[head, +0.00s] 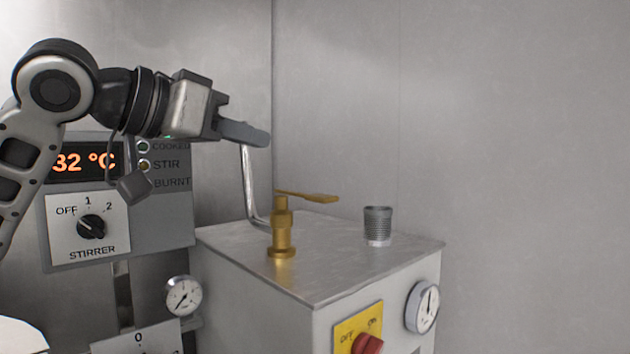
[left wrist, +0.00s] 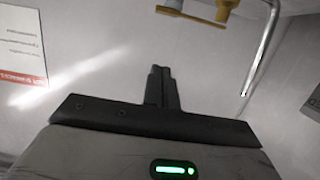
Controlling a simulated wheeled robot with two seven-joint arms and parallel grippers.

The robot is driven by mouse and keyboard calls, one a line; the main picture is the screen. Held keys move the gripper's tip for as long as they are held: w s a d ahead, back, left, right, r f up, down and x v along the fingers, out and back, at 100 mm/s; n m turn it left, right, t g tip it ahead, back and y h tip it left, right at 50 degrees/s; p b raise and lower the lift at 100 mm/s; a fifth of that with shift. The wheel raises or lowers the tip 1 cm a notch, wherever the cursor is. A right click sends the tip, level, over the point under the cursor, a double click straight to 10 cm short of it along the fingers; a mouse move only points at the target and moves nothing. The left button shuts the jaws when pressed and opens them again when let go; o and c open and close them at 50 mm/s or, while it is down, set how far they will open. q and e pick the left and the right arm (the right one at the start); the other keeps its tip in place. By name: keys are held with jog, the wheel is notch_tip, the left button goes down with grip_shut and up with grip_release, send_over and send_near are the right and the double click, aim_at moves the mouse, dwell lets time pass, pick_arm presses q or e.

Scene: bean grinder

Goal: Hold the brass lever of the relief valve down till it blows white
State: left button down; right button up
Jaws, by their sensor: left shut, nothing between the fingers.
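The brass relief valve (head: 282,228) stands upright on the metal top of the grey box. Its brass lever (head: 308,196) sticks out to the right, roughly level. No white blow shows at the valve. My left gripper (head: 262,138) is shut and empty, above and slightly left of the valve, with a clear gap between it and the lever. In the left wrist view my shut fingers (left wrist: 161,84) point up the picture, and part of the brass lever (left wrist: 192,18) shows at the top edge, apart from them. My right gripper is not in view.
A bent metal pipe (head: 249,185) rises behind the valve, close under my left gripper. A ridged grey cap (head: 377,225) stands right of the valve. The stirrer panel (head: 88,228) is at left. A red knob (head: 367,345) and a gauge (head: 421,307) are on the box's front.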

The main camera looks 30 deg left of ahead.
pick_arm(q)
jog(key=p, duration=0.2)
send_over(301, 195)
jog(key=s+d, duration=0.3)
jog(key=s, duration=0.1)
notch_tip(301, 195, down, 2)
jog(key=f, duration=0.3)
jog(key=f+b, duration=0.1)
jog(key=shift+w+f, duration=0.25)
jog(key=shift+w, duration=0.1)
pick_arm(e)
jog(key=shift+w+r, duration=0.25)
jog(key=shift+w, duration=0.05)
pick_arm(q)
jog(key=shift+d, duration=0.1)
